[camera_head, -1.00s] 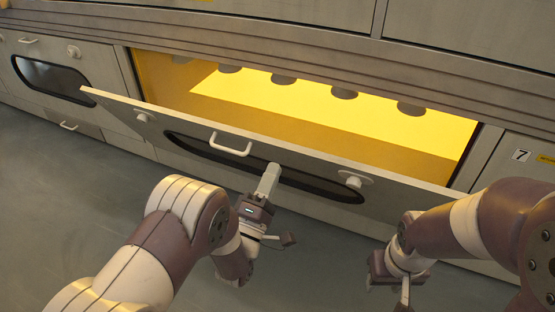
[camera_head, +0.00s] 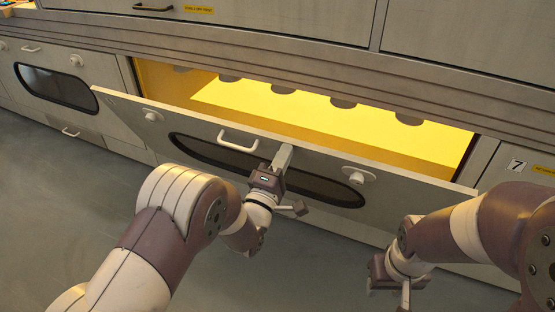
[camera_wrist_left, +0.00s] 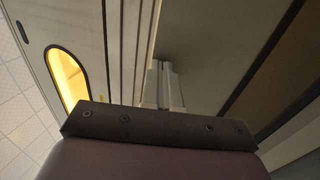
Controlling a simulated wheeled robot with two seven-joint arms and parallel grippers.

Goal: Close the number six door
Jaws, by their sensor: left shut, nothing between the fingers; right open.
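The bottom-hinged door (camera_head: 305,158) hangs partly open in front of a yellow-lit compartment (camera_head: 285,108). It has a white bar handle (camera_head: 238,139), a dark oval window (camera_head: 325,190) and a round knob near each end. No number shows on it; the neighbour at right is marked 7. My left gripper (camera_head: 284,155) is shut and empty, its fingers up against or very close to the door's outer face, right of the handle. Its fingers also show in the left wrist view (camera_wrist_left: 162,85). My right gripper (camera_head: 392,285) is open and empty, low in front of the door's right end.
A shut door (camera_head: 60,85) with an oval window and handle is at left. The number 7 plate (camera_head: 517,165) is on the panel at right. A ledge (camera_head: 300,66) runs above the opening. Grey floor (camera_head: 60,200) is clear at left.

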